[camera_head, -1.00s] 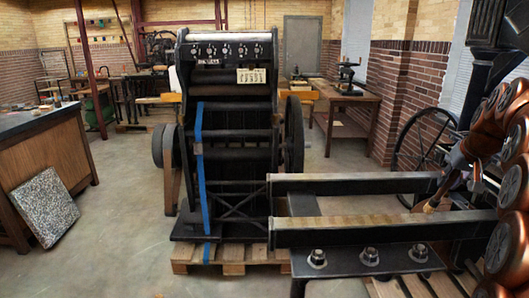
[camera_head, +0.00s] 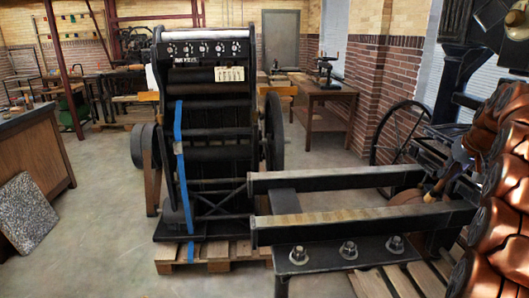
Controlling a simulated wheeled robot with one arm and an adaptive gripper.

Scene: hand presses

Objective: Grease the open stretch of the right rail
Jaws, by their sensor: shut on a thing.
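I cannot tell from the picture which one is called right. My gripper (camera_head: 440,188) is by the right ends of the rails, small and partly hidden by my copper-coloured arm. It is shut on a small tan-brown thing, perhaps a brush; its shape and whether it touches a rail are unclear.
The dark press (camera_head: 212,130) with a blue strip stands on a pallet (camera_head: 215,256) at the rails' left. A bolted plate (camera_head: 330,257) sits before the near rail. A spoked wheel (camera_head: 402,135) stands behind the right ends.

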